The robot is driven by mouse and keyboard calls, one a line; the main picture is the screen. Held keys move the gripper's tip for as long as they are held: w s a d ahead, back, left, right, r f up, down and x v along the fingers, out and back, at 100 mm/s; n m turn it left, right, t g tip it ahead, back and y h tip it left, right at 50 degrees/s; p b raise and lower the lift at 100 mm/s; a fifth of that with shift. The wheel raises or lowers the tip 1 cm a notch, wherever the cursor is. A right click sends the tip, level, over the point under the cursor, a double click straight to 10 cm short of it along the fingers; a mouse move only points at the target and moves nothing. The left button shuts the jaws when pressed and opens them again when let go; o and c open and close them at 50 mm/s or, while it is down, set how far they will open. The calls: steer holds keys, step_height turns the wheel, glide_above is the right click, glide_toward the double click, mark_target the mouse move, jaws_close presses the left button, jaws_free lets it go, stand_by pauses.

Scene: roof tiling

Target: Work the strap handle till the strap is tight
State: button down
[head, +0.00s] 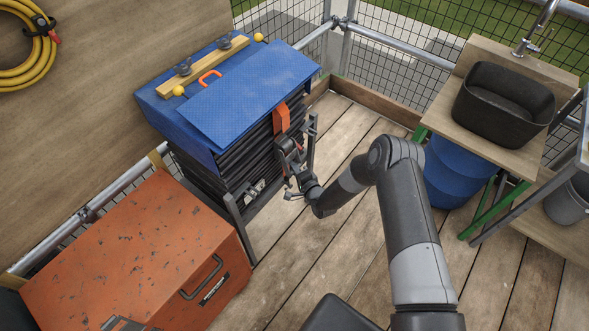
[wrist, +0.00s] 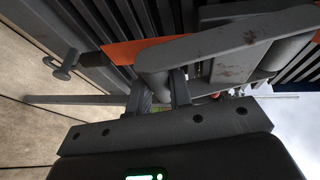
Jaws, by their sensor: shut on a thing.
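The orange strap (head: 281,117) comes down over the side of the stack of dark tiles (head: 229,160). It also shows as an orange band in the wrist view (wrist: 122,50). The grey strap handle (wrist: 225,42) spans the upper middle of the wrist view, with some rusty marks on it. My gripper (head: 288,160) is at the strap's lower end, beside the stack. In the wrist view my gripper (wrist: 178,92) has its fingers shut on the handle. The fingers and the handle hide part of the ratchet, and I cannot tell how taut the strap is.
A blue sheet (head: 245,92) covers the stack, with a wooden bar (head: 205,66) on top. A scuffed orange toolbox (head: 135,255) stands at the lower left. A blue barrel (head: 458,172) and a black sink (head: 503,100) are at the right. The plank floor (head: 325,245) between is clear.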

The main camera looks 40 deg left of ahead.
steer(key=shift+d, duration=0.1)
stand_by(0.3)
steer(key=d+r+n+g+h, duration=0.1)
steer(key=d+r+n+h, duration=0.1)
steer(key=d+r+h, duration=0.6)
steer(key=shift+d+r+n+g+h, duration=0.15)
steer(key=shift+r+n+g+h, duration=0.2)
steer(key=shift+r+h, duration=1)
steer(key=shift+r, duration=0.25)
steer(key=c, duration=1.6)
jaws_free()
steer(key=v, duration=1)
steer(key=shift+s+d+r, duration=0.2)
steer(key=shift+s+r, duration=0.05)
